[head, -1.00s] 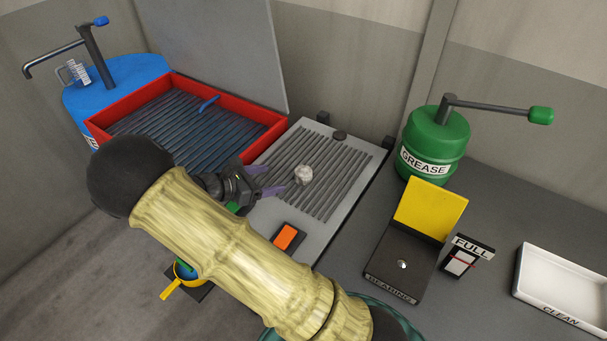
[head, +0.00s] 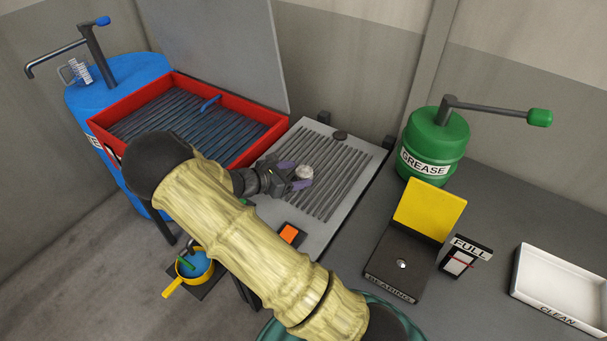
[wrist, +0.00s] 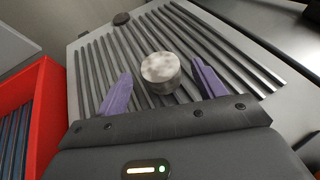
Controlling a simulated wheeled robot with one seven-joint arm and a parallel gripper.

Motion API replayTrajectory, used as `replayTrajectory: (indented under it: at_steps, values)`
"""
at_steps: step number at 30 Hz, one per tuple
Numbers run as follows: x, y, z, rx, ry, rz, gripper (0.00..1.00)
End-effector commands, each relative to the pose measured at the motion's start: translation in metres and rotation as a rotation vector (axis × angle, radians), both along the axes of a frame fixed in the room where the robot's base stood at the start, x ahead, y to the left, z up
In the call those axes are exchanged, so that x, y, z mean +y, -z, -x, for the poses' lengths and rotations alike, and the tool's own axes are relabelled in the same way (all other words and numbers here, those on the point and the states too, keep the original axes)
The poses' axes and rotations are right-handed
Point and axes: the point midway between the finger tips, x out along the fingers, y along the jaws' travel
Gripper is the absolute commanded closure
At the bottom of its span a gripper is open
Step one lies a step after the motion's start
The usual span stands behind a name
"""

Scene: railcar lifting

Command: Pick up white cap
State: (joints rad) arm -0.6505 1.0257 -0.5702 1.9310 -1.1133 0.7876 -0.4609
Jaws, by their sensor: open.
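The white cap (head: 304,172) is a short, mottled off-white cylinder resting upright on the grey ribbed plate (head: 262,212). In the wrist view the cap (wrist: 161,72) sits between and slightly beyond the tips of my gripper's two purple fingers. My gripper (head: 292,175) is open and low over the plate, with a finger on either side of the cap's near side. In the wrist view my gripper (wrist: 159,88) shows gaps on both sides of the cap.
A red-rimmed tray (head: 232,150) adjoins the plate on the left. An orange button (head: 289,233) is near the plate's front. A green grease drum (head: 434,140), a yellow-lidded bearing box (head: 430,208) and a white tray (head: 560,318) stand to the right.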

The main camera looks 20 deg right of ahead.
Motion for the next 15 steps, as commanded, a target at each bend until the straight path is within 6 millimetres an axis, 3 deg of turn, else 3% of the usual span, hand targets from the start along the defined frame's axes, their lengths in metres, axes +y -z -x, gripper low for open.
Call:
replayTrajectory:
  at_steps: [7,15]
  values:
    - [-0.033,0.012,-0.008,0.003,0.001,0.004,0.31]
    - [-0.037,0.017,-0.011,0.0,-0.007,0.0,0.31]
